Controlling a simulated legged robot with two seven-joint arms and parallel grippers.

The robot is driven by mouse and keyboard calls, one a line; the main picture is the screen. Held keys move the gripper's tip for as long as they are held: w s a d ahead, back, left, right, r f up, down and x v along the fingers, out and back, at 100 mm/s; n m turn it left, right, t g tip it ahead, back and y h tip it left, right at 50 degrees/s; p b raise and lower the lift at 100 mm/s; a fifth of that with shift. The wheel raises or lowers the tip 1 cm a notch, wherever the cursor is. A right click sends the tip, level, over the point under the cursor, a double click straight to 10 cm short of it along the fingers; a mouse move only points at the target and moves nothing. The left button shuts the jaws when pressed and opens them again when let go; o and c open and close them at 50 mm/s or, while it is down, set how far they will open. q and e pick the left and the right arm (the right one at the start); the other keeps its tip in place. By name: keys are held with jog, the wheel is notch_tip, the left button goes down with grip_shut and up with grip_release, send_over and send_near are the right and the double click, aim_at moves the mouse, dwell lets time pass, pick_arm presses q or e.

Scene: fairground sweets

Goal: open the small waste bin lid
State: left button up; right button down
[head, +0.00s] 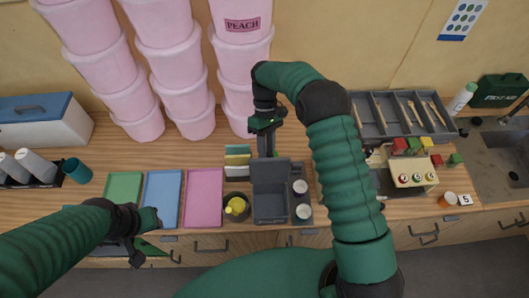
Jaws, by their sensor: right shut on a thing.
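The small waste bin (270,207) is a dark grey box near the front of the counter. Its grey lid (270,172) stands raised at the back, and the bin's inside shows from above. My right gripper (268,152) reaches down from behind and is shut on the lid's far edge; its fingertips are small and partly hidden there. My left gripper (147,238) is at the counter's front edge, left of the bin, with its fingers apart and nothing between them.
Two white-topped cups (301,187) stand right of the bin. A dark pot with a yellow thing (236,207) stands left of it. Pink (204,187), blue (163,190) and green (123,187) trays lie further left. Pink tubs (182,102) are stacked behind. A cutlery tray (400,112) lies back right.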

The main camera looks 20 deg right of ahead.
pick_arm(q)
jog(key=shift+s+a+f, duration=0.1)
jog(key=shift+s+f, duration=0.05)
jog(key=shift+f, duration=0.05)
pick_arm(e)
jog(key=shift+s+d+f, duration=0.1)
jog(key=shift+d+f, duration=0.25)
jog(key=shift+f, duration=0.15)
jog(key=c, duration=1.6)
grip_release()
jog(key=shift+o, duration=2.4)
jog(key=shift+w+d+f, duration=0.15)
jog(key=shift+w+d, duration=0.05)
jog(key=shift+a, duration=0.3)
pick_arm(q)
jog(key=shift+w+d, duration=0.3)
jog(key=shift+d, duration=0.25)
pick_arm(e)
jog(key=shift+w+d, duration=0.1)
jog(key=shift+d, duration=0.05)
